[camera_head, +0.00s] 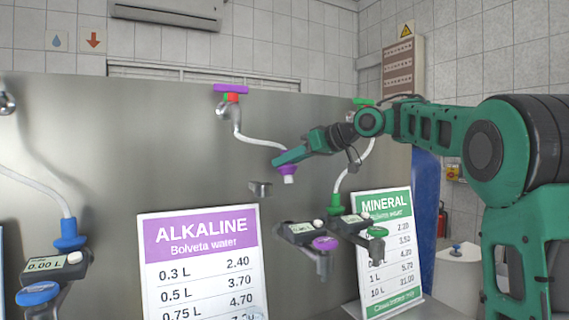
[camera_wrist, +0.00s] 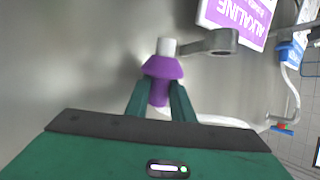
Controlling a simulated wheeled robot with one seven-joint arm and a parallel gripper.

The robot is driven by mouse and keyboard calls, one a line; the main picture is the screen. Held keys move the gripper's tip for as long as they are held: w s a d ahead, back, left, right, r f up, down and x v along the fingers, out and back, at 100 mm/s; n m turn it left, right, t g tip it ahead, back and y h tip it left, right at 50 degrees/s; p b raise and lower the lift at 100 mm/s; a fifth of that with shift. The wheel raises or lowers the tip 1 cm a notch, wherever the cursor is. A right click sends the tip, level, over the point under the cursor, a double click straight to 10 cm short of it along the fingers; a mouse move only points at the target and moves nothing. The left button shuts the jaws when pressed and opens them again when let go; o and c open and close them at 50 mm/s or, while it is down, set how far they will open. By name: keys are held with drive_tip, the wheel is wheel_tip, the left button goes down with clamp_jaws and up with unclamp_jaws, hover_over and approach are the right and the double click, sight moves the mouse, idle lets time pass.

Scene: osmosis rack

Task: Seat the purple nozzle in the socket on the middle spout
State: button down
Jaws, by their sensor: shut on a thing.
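In the wrist view, the nozzle (camera_wrist: 162,68) sits between both fingers (camera_wrist: 161,98). The middle spout (camera_head: 323,262) has a purple knob and a display (camera_head: 302,231); I cannot make out its socket clearly. The nozzle is above and left of this display in the head view.
A grey ringed bracket (camera_head: 260,188) sticks out just below and left of the nozzle; it also shows in the wrist view (camera_wrist: 222,41). The green nozzle (camera_head: 334,203) and blue nozzle (camera_head: 69,236) sit on neighbouring spouts. The ALKALINE sign (camera_head: 203,265) and MINERAL sign (camera_head: 388,247) stand below.

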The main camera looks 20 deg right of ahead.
drive_tip(key=shift+f, duration=4.65)
drive_tip(key=shift+f, duration=0.5)
drive_tip(key=shift+f, duration=0.9)
drive_tip(key=shift+f, duration=0.5)
drive_tip(key=c, duration=1.5)
unclamp_jaws()
drive_tip(key=o, duration=0.7)
drive_tip(key=shift+r, duration=0.1)
drive_tip(key=shift+d, duration=0.1)
drive_tip(key=shift+c, duration=0.2)
drive_tip(key=shift+d, duration=0.1)
drive_tip(key=shift+c, duration=0.4)
